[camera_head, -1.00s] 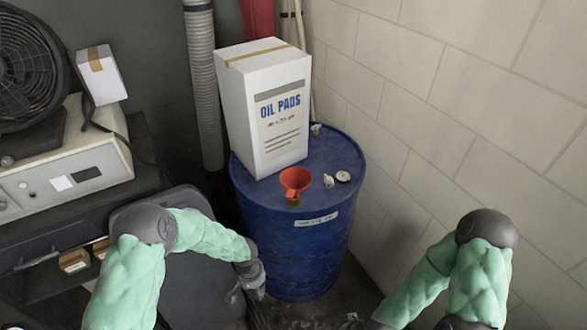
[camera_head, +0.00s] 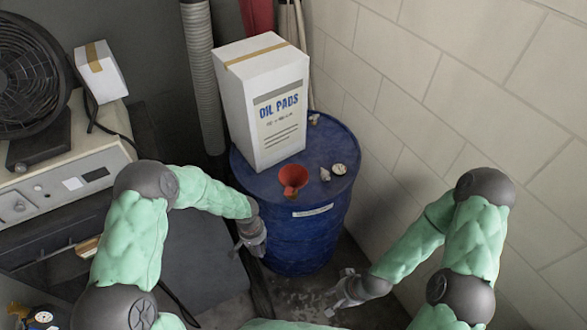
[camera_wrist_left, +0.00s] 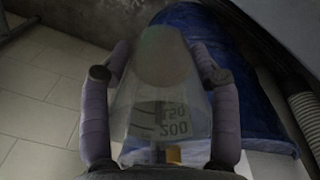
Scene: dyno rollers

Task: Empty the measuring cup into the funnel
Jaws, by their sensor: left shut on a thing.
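The red funnel (camera_head: 293,178) stands on top of the blue drum (camera_head: 296,232), near its front edge. My left gripper (camera_head: 251,240) is low beside the drum's left side, below the funnel's height in the picture. In the left wrist view my left gripper (camera_wrist_left: 160,75) is shut on the measuring cup (camera_wrist_left: 158,100), with one finger on each side of it. The cup is translucent, with 150 and 200 marks; I cannot tell its contents. The cup is hard to make out in the head view. My right gripper (camera_head: 343,292) looks open and empty, low at the drum's right.
A white OIL PADS box (camera_head: 262,110) stands on the drum behind the funnel. A small gauge (camera_head: 339,169) and a fitting (camera_head: 325,174) lie right of the funnel. A block wall (camera_head: 440,90) bounds the right. A fan (camera_head: 30,75) and a beige unit (camera_head: 65,165) stand left.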

